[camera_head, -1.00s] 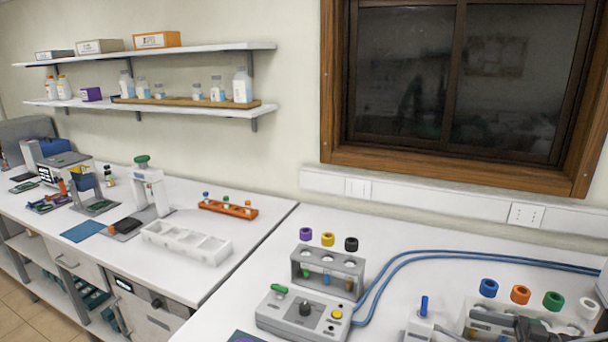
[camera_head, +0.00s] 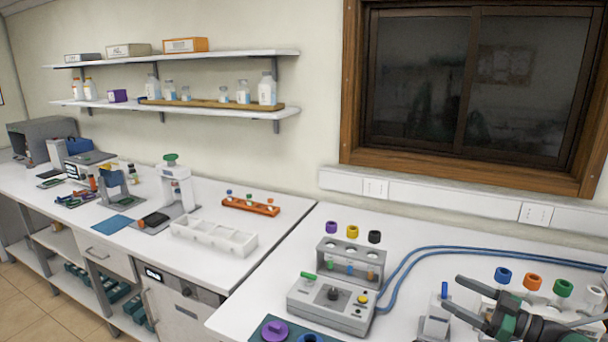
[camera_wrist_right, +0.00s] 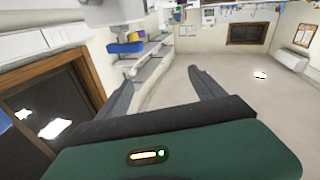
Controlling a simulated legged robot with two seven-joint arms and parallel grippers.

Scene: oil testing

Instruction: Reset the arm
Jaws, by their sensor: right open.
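My right gripper (camera_head: 468,297) shows at the lower right of the head view, above the right bench. Its two dark fingers are spread apart with nothing between them. In the right wrist view the open fingers (camera_wrist_right: 160,85) point out into the room, with clear floor beyond them. My left gripper is in neither view.
A white tray (camera_head: 215,238) and an orange rack (camera_head: 250,207) stand on the left bench. A dark window (camera_head: 465,85) is behind.

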